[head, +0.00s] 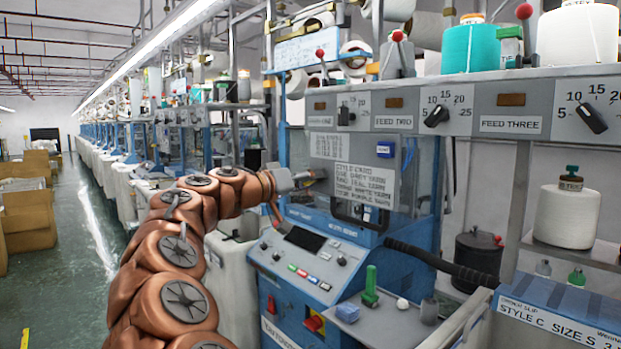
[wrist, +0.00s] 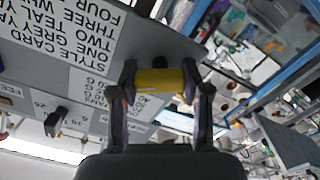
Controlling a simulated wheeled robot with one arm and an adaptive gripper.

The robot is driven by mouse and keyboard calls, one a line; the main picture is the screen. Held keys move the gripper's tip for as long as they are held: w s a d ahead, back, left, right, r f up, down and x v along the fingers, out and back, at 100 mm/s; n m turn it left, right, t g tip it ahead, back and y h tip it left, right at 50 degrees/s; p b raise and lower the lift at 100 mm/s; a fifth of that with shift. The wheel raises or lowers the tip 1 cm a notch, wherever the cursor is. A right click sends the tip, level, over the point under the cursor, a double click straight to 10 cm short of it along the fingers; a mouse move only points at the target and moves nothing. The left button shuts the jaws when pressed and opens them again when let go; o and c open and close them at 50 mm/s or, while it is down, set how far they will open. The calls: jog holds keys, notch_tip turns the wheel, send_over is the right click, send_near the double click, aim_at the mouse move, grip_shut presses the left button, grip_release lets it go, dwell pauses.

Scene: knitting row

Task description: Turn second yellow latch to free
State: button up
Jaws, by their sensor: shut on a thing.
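The yellow latch (wrist: 160,79) is a short yellow block at the edge of the grey panel in the wrist view. My gripper (wrist: 159,88) has one dark finger on each side of it and is shut on it. In the head view my gripper (head: 314,176) is at the left edge of the grey panel (head: 325,148) with white text cards on the blue machine. I cannot make out the latch there; the gripper seems to cover it. The wrist view shows the panel's text upside down.
Above the panel runs a grey rail with feed dials (head: 436,116). Below are a control console (head: 305,262) with buttons and a black handle bar (head: 358,216). A dark hose (head: 440,262) runs right. The green aisle floor (head: 90,225) is open at left, with cardboard boxes (head: 28,205).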

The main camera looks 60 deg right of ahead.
jog(key=n+p, duration=0.2)
jog(key=n, duration=0.3)
jog(key=shift+r+n, duration=0.1)
jog(key=shift+n, duration=0.3)
jog(key=n+p, duration=0.3)
jog(key=n, duration=0.1)
jog(key=shift+n+p, duration=0.85)
jog(key=shift+n, duration=0.25)
jog(key=shift+f, duration=0.2)
jog(key=o, duration=1.2)
jog(key=shift+c, duration=0.2)
jog(key=v, duration=1.2)
